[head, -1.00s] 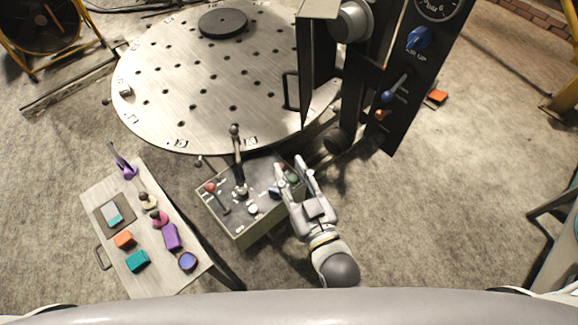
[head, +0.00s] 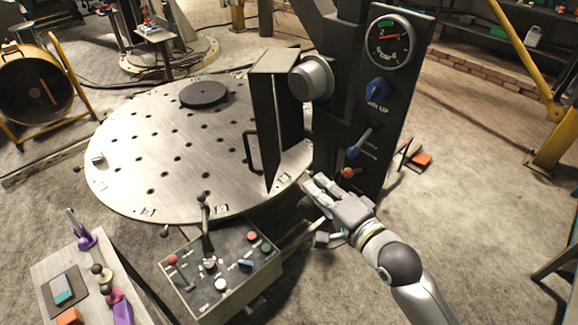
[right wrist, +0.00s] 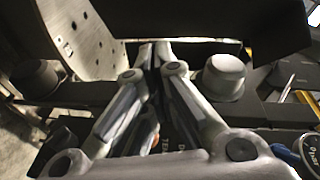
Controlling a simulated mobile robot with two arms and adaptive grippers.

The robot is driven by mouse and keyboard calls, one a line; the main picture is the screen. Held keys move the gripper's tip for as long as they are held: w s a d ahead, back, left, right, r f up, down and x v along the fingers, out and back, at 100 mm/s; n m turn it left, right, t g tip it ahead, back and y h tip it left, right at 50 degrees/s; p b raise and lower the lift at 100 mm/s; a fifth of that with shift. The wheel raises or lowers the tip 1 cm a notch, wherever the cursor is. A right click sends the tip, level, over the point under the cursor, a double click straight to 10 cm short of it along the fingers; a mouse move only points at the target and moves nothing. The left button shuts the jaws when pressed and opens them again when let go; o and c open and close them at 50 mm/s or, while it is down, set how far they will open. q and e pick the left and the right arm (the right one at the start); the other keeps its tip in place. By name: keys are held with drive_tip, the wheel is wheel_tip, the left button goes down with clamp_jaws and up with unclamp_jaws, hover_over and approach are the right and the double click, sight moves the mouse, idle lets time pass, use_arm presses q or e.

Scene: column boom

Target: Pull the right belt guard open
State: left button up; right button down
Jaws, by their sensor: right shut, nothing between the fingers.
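The belt guard looks like the dark upright panel (head: 272,115) on the column's left side in the head view. A black bar handle (head: 252,152) stands out from its left edge. I cannot tell for sure whether it is the right guard. My right gripper (head: 312,186) is shut and empty, low in front of the column, to the right of and below the handle and apart from it. In the right wrist view the fingertips (right wrist: 155,52) are together, below a dark panel (right wrist: 200,18). My left gripper is not in view.
A round perforated table (head: 150,180) lies left of the column. A control box (head: 230,270) with levers and buttons stands in front. The gauge panel (head: 375,110) with blue knobs rises right of the guard. A side table (head: 95,285) stands lower left. Floor at right is open.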

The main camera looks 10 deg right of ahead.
drive_tip(key=d+m, duration=0.2)
drive_tip(key=p, duration=0.2)
approach(270, 146)
drive_tip(key=w+d, duration=0.2)
drive_tip(key=w, duration=0.1)
drive_tip(key=a+p, duration=0.1)
drive_tip(key=a, duration=0.1)
drive_tip(key=w+a, duration=0.1)
drive_tip(key=a, duration=0.1)
drive_tip(key=shift+f+p, duration=0.15)
drive_tip(key=shift+p, duration=0.25)
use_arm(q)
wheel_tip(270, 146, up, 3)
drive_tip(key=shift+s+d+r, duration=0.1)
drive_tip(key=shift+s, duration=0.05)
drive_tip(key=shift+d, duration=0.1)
use_arm(e)
drive_tip(key=shift+d, duration=0.1)
